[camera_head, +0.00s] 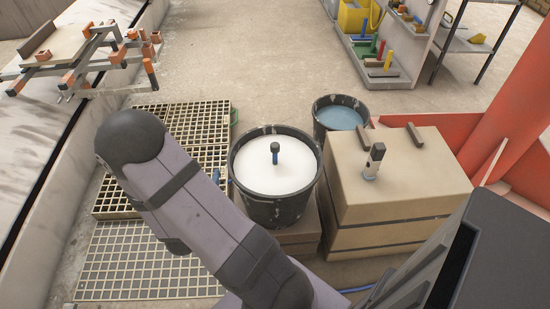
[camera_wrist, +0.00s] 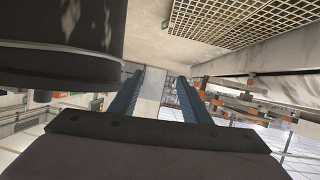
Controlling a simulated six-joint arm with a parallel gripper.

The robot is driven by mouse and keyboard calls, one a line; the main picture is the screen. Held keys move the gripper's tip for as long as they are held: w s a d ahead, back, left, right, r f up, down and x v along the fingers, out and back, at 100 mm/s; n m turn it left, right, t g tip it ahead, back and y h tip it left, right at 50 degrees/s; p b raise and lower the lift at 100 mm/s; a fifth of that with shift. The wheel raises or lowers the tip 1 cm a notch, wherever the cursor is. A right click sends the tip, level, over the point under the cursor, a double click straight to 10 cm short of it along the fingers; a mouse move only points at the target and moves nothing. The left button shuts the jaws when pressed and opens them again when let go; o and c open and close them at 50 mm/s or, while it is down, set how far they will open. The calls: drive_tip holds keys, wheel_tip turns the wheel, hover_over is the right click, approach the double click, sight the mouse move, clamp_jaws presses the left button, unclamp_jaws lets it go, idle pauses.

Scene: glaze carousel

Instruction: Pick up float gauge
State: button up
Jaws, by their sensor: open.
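A small upright piece with a dark round knob and a blue stem, which looks like the float gauge (camera_head: 275,152), stands in the white liquid of a dark bucket (camera_head: 238,187) in the head view. Its lower end is hidden in the liquid. My gripper (camera_wrist: 158,80) shows in the wrist view with two blue fingers spread apart and nothing between them. The gauge is not visible in the wrist view.
A tan box (camera_head: 390,205) right of the bucket bears a small dark-topped grey device (camera_head: 374,161). A second bucket (camera_head: 340,118) with bluish liquid stands behind. Gratings (camera_head: 150,265) lie at left, beyond them a clamp rack (camera_head: 85,60). A dark rounded body (camera_wrist: 60,45) fills the wrist view's upper left.

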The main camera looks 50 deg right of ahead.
wheel_tip(320, 180, up, 5)
drive_tip(key=s+d+h+p, duration=0.1)
drive_tip(key=d+h+p, duration=0.1)
drive_tip(key=m+g+h+p, duration=0.3)
drive_tip(key=m+g+h, duration=0.2)
drive_tip(key=m, duration=0.1)
approach(273, 152)
drive_tip(key=w+d, duration=0.2)
drive_tip(key=d, duration=0.1)
drive_tip(key=shift+s+d+r+m+g, duration=0.1)
drive_tip(key=shift+s+d+m+g, duration=0.2)
drive_tip(key=shift+d+m, duration=0.15)
drive_tip(key=shift+w+d+f+b, duration=0.15)
drive_tip(key=shift+w+d, duration=0.05)
drive_tip(key=shift+d, duration=1)
drive_tip(key=shift+w+d+f+b, duration=0.1)
drive_tip(key=shift+w+d, duration=0.1)
drive_tip(key=shift+d, duration=1)
drive_tip(key=shift+w+d+f+b, duration=0.15)
drive_tip(key=shift+w+d, duration=0.1)
drive_tip(key=shift+d, duration=0.9)
clamp_jaws()
